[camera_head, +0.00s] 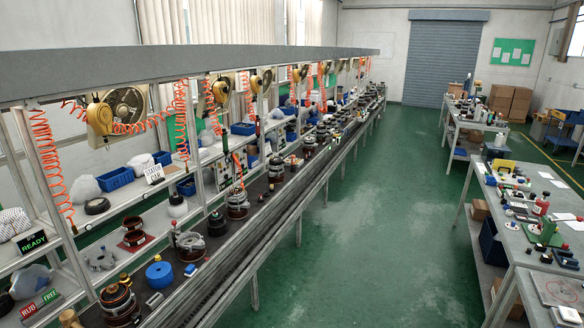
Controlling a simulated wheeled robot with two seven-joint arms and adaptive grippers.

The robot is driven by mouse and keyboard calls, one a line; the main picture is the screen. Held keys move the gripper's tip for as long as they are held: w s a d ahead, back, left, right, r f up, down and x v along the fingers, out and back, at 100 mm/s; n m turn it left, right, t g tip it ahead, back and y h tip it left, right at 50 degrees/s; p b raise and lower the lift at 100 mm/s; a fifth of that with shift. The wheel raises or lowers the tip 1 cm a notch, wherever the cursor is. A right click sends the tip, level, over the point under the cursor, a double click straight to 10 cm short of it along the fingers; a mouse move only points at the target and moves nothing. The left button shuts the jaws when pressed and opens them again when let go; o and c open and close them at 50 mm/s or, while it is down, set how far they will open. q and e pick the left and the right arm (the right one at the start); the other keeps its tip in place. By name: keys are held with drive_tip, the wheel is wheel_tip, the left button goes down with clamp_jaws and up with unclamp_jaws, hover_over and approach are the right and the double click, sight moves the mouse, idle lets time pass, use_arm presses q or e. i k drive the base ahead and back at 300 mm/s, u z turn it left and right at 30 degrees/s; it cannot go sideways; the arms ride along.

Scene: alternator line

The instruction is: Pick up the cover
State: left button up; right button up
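Several alternator parts stand on the long line at the left. A grey metal housing-like part (101,258) lies on the near shelf; I cannot tell whether it is the cover. A copper-and-black part (119,303) stands at the near end of the conveyor, with a blue round part (159,274) to its right. A dark red part on a plate (134,233) and a black round part (217,224) stand farther along. Neither of my grippers is in view.
The conveyor (262,239) runs away from me beneath a grey overhead beam (190,66) with hanging orange coiled hoses (47,160). Workbenches with tools and parts, including a near grey bench (513,237), stand at the right. The green floor (362,222) between is clear.

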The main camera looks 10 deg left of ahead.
sight(97, 206)
drive_tip(key=u, duration=0.35)
drive_tip(key=i, duration=1.65)
drive_tip(key=u, duration=1.4)
drive_tip(key=i, duration=1)
drive_tip(key=u, duration=1.05)
